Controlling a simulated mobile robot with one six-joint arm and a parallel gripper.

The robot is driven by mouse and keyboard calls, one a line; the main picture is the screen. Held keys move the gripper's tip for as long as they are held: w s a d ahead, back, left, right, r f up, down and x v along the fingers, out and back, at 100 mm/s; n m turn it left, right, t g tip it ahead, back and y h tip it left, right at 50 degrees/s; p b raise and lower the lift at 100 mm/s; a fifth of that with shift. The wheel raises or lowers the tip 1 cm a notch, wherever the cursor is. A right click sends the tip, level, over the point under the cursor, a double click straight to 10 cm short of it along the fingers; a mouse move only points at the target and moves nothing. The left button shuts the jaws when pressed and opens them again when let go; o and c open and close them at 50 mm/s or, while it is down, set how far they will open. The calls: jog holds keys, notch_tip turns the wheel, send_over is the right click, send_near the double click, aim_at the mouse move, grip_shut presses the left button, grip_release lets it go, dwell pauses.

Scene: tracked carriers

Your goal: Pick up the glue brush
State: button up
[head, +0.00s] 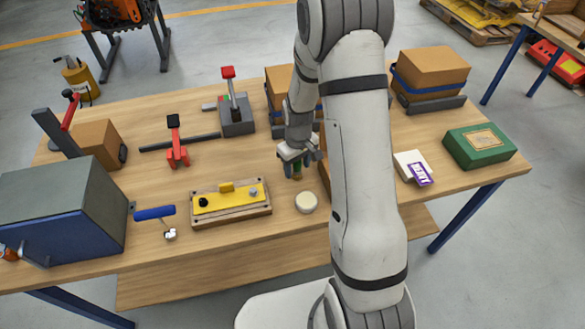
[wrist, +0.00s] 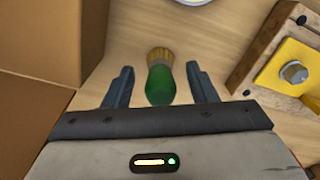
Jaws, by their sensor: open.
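The glue brush has a green handle and tan bristles. In the wrist view the brush (wrist: 160,82) lies between the two open fingers of my gripper (wrist: 160,88), with space on both sides and its bristles pointing away from the palm. In the head view my gripper (head: 298,158) is low over the table, and a bit of the green brush (head: 297,172) shows under it. The rest of the brush is hidden there by the fingers. I cannot tell the exact height of the fingers over the table.
A cardboard box (wrist: 40,120) stands close at the left in the wrist view. A wooden board with a yellow plate (head: 230,194) and a round pale lid or jar (head: 306,203) are near. A grey cabinet (head: 62,200) stands at the left, a green box (head: 479,147) at the right.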

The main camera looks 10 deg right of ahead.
jog(key=shift+f, duration=0.8)
jog(key=shift+c, duration=0.2)
